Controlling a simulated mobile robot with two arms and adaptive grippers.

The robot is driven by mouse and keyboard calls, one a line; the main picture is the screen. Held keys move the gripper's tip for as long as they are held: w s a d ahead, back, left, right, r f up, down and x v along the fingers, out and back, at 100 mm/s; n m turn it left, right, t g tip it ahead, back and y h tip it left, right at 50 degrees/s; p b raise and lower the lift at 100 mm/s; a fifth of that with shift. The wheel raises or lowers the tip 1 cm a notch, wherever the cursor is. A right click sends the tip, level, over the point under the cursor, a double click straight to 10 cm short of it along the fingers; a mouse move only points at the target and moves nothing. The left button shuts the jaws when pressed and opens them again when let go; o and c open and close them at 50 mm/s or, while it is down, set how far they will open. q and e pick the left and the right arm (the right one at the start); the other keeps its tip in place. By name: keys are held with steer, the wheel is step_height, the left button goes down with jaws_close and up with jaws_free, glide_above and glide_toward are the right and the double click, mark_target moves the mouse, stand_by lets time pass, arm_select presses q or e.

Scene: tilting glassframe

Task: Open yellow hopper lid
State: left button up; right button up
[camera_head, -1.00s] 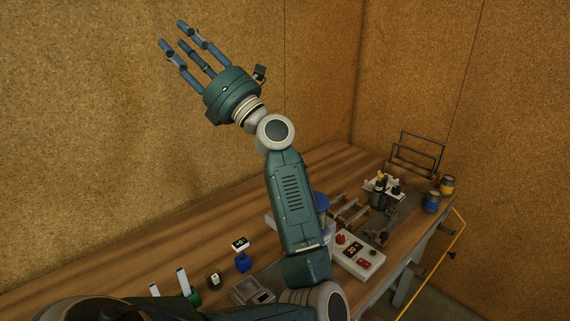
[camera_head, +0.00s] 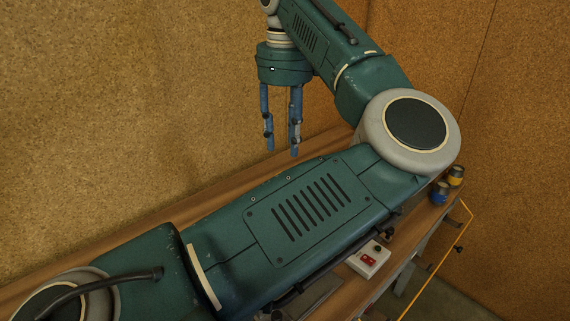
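No yellow hopper or lid can be made out; my own arm covers most of the bench. My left gripper (camera_head: 282,151) hangs at the upper middle, fingers pointing down in front of the back wall. Its blue-grey fingers are spread apart with nothing between them, so it is open and empty. My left arm runs from the lower left to an elbow at the right, then back up to the gripper. My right gripper is not in view.
The wooden bench (camera_head: 215,191) runs along the cork-like wall (camera_head: 130,90). At its right end stand a yellow-topped can (camera_head: 455,175) and a blue can (camera_head: 440,192). A white control box (camera_head: 369,259) with red buttons sits near the front edge. A yellow rail (camera_head: 436,266) slants beside the bench.

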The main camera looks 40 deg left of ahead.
arm_select(q)
step_height(320, 180, down, 7)
steer(key=shift+f+p, duration=0.2)
steer(key=shift+p, duration=0.65)
jaws_close()
